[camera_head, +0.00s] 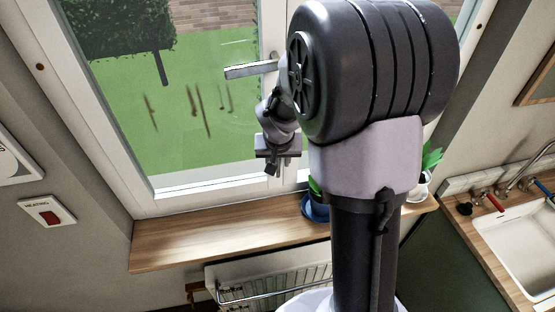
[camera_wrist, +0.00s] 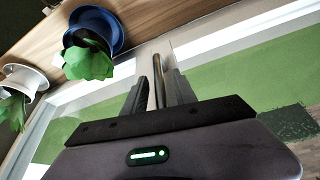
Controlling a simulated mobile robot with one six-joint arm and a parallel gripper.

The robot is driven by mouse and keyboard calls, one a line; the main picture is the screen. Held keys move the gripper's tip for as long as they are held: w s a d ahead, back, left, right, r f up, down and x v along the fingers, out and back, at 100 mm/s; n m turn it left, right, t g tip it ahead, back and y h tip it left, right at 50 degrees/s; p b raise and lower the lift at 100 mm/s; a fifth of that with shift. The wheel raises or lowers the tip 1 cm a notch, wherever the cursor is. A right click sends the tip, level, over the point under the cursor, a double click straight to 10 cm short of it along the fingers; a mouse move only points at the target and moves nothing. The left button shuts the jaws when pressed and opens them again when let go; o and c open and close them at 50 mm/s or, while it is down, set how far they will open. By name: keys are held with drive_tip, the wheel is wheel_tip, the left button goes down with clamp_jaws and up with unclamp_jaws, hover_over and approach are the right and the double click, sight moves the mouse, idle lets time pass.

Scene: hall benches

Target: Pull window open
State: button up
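The window (camera_head: 190,185) has a white frame with glass showing grass, a tree and a brick wall outside. Its silver lever handle (camera_head: 250,70) points left, roughly level, in the head view; its right end is partly hidden by my arm. My gripper (camera_head: 278,165) hangs below the handle, in front of the window's middle post, and is not on the lever there. In the wrist view my gripper (camera_wrist: 158,90) has its two dark fingers apart. A thin grey-brown strip shows between them; I cannot tell what it is or whether they touch it. I cannot tell if the sash is ajar.
A wooden sill (camera_head: 200,238) runs below the window. A plant in a blue pot (camera_wrist: 95,28) and one in a white pot (camera_wrist: 25,78) stand on it. A radiator (camera_head: 270,285) is underneath. A sink (camera_head: 520,245) is at right; the sill's left part is clear.

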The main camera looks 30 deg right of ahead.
clamp_jaws()
idle(1.2)
